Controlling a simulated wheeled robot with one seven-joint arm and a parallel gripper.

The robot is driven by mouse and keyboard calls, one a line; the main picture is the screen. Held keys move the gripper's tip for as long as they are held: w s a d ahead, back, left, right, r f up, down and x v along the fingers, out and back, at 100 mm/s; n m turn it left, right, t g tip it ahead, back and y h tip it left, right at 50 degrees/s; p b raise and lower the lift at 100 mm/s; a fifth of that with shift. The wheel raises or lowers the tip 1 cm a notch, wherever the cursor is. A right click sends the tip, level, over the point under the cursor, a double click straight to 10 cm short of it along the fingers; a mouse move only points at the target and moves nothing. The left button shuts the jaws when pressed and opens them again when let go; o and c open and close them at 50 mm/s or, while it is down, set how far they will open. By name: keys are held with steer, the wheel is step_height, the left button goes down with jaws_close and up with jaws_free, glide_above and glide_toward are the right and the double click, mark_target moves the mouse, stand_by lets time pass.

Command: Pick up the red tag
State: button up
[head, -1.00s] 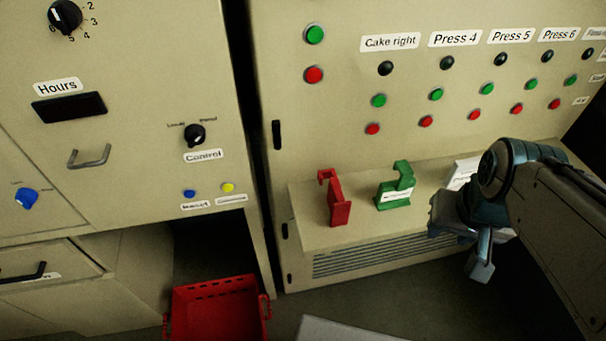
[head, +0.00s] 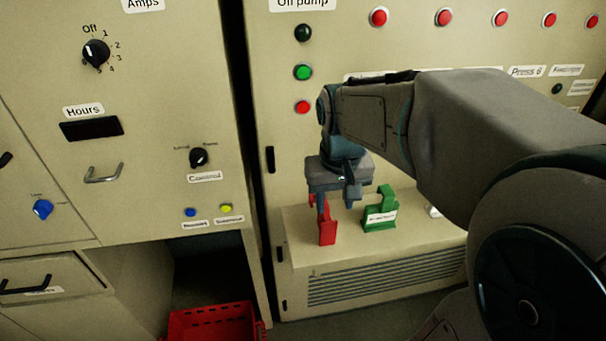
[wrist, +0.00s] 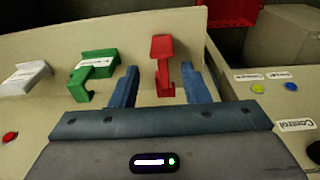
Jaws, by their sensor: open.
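The red tag (head: 327,232) stands upright on the ledge of the cabinet in the head view, at the left of a green tag (head: 381,212). My gripper (head: 335,200) is just above the red tag and hides its upper part. In the wrist view my gripper (wrist: 160,86) is open, with one blue finger on each side of the red tag (wrist: 163,62). The tag appears between or just beyond the fingers, nearer the right one; I see no clear contact.
The green tag (wrist: 93,72) is close beside the left finger in the wrist view, with a white tag (wrist: 27,76) further left. A red crate (head: 212,322) sits on the floor below. The panel with buttons rises behind the ledge (head: 300,250).

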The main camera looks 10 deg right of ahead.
glide_above(325, 224)
steer(key=w, duration=0.3)
steer(key=shift+s+d+r+g, duration=0.15)
steer(key=shift+s+d+g, duration=0.05)
steer(key=shift+d+g, duration=0.2)
steer(key=shift+w+f, duration=0.2)
step_height(325, 224, down, 14)
steer(key=shift+r+p, duration=0.25)
steer(key=shift+p, duration=0.1)
jaws_close()
